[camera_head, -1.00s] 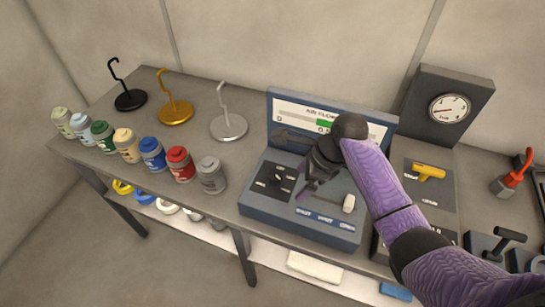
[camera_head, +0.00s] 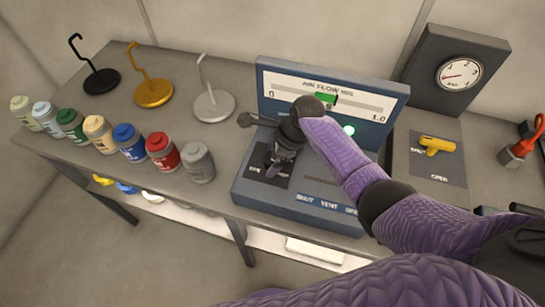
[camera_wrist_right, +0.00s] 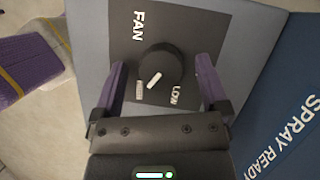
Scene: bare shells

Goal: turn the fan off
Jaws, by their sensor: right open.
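The fan knob (camera_wrist_right: 160,72) is round and black on a black panel (camera_wrist_right: 190,30) marked FAN. My right gripper (camera_wrist_right: 162,88) is open, with one purple finger on each side of the knob and visible gaps between. In the head view the right gripper (camera_head: 275,165) is over the panel on the blue console (camera_head: 295,205) and hides the knob. My left gripper is not in view.
The console's upright AIR FLOW display (camera_head: 360,100) stands just behind my gripper, with a green light (camera_head: 348,130). Several paint jars (camera_head: 130,142) and three hook stands (camera_head: 210,105) are to the left. A yellow handle (camera_head: 437,145) and gauge (camera_head: 459,74) are to the right.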

